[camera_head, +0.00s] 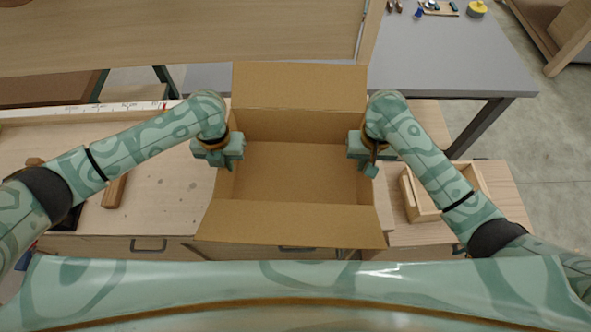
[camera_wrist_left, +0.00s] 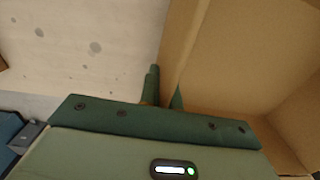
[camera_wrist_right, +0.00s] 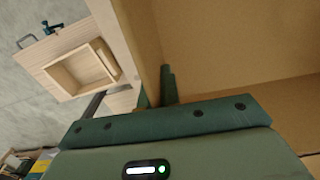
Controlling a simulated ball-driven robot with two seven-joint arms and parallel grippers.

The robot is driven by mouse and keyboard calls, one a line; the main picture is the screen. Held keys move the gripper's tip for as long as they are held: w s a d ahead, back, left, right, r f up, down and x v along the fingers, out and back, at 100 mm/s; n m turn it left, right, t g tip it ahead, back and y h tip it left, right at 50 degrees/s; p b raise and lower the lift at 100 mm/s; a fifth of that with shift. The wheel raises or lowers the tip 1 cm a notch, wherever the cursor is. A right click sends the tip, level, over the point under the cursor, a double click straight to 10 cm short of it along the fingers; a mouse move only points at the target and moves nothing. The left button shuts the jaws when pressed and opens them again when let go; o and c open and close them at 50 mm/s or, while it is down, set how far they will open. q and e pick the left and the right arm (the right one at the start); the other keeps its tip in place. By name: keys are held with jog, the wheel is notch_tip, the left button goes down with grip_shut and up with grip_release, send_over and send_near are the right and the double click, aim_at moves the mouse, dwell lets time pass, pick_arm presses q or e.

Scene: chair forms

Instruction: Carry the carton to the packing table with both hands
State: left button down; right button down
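The carton (camera_head: 300,170) is an open, empty brown cardboard box in the middle of the head view, its near and far flaps folded out. My left gripper (camera_head: 234,158) is at its left wall. In the left wrist view, the fingers (camera_wrist_left: 164,95) sit on either side of that wall (camera_wrist_left: 178,60), closed on it. My right gripper (camera_head: 366,164) is at the right wall. In the right wrist view, its fingers (camera_wrist_right: 157,95) pinch that wall (camera_wrist_right: 145,45) the same way. The carton's underside is hidden, so I cannot tell whether it rests on anything.
A wooden workbench (camera_head: 150,205) with drawers lies below and left. A small wooden tray (camera_head: 420,200) stands to the right, also in the right wrist view (camera_wrist_right: 85,70). A grey table (camera_head: 450,60) with small items stands behind. Concrete floor is clear at right.

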dwell(0.3)
